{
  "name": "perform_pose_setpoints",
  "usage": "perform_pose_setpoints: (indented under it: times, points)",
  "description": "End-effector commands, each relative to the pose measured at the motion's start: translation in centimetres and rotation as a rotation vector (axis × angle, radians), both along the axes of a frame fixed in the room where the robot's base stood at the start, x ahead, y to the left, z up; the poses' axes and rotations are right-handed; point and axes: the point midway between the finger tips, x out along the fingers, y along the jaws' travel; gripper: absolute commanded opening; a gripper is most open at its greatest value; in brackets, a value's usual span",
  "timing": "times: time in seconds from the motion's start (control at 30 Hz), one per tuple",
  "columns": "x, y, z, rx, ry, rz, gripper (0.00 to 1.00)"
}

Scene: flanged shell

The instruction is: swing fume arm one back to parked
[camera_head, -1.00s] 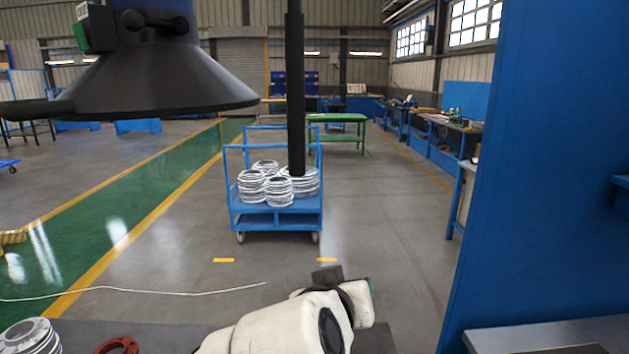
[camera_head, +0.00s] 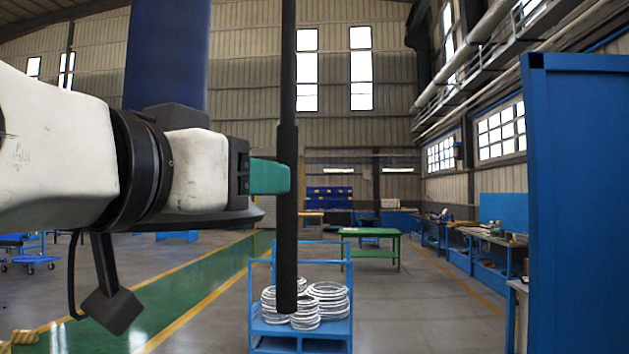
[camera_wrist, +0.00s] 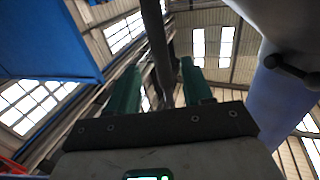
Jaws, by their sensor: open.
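A fume arm shows as a blue duct (camera_head: 167,55) with a dark hood (camera_head: 235,216) at its lower end, largely hidden behind my arm. The duct also shows at the right of the wrist view (camera_wrist: 285,95). A black upright pole (camera_head: 287,230) with a thicker lower sleeve hangs from above; its link to the fume arm cannot be seen. My gripper (camera_head: 270,177) is raised, its teal fingers right beside the pole. In the wrist view the pole (camera_wrist: 157,45) runs between the two open fingers (camera_wrist: 160,82); contact cannot be told.
A blue cart (camera_head: 300,335) with stacked metal rings stands below the pole. A green table (camera_head: 370,233) stands behind it. A tall blue panel (camera_head: 585,200) closes off the right side. Floor between cart and panel is clear.

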Motion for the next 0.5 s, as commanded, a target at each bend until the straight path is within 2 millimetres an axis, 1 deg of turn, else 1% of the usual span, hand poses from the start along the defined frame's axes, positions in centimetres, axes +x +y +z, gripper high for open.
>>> perform_pose_setpoints:
  times: [0.03, 0.23, 0.4, 0.5]
  points:
    - [1.0, -0.4, 0.2, -0.001, 0.003, -0.004, 0.50]
    - [4.4, -1.7, 0.2, -0.003, 0.003, -0.003, 0.50]
    - [6.6, -2.4, 0.1, -0.001, 0.003, -0.002, 0.50]
    - [7.4, -2.7, 0.0, -0.002, 0.002, -0.001, 0.50]
